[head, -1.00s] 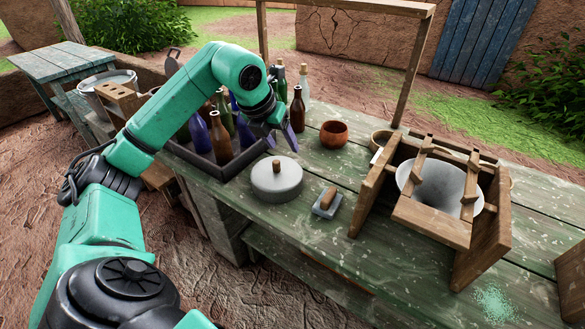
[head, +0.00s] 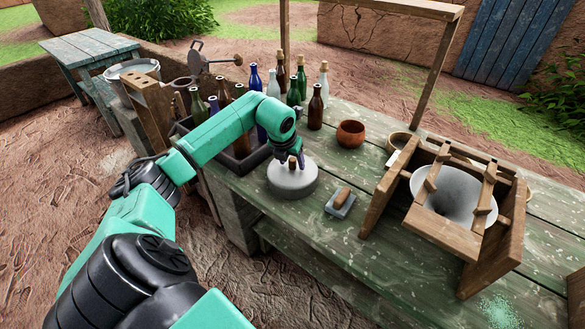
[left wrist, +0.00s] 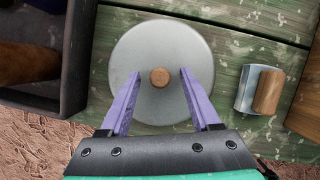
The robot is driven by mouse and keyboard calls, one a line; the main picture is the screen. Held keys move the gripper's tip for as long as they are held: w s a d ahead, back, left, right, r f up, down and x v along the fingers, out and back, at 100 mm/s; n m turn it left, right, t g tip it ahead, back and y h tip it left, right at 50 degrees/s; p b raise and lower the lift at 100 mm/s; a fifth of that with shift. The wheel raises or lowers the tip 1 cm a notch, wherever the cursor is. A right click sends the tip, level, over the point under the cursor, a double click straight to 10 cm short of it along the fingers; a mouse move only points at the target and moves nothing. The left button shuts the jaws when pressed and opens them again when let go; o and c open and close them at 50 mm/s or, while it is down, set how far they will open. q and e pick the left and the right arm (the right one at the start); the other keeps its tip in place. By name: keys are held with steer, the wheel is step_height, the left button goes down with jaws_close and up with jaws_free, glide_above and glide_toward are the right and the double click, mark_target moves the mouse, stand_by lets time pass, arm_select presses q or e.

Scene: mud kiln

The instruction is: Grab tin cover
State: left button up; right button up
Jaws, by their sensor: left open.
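The tin cover (head: 292,182) is a round grey lid with a small cork-brown knob (left wrist: 160,77) on top. It lies on the green table near its front edge. In the left wrist view the cover (left wrist: 150,45) fills the upper middle. My left gripper (head: 292,160) is open over the cover, with its purple fingers (left wrist: 157,98) on either side, pointing toward the knob. The knob shows between and just beyond the fingertips in the left wrist view. I cannot tell the exact height of the fingertips above the lid. My right gripper is not in view.
A dark crate of bottles (head: 240,160) stands just left of the cover. A small block with a wooden handle (head: 341,203) lies to its right, with a wooden frame holding a metal funnel (head: 450,195) further right. A brown bowl (head: 350,134) sits behind.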

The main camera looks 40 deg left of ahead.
arm_select(q)
jaws_close()
stand_by(1.4)
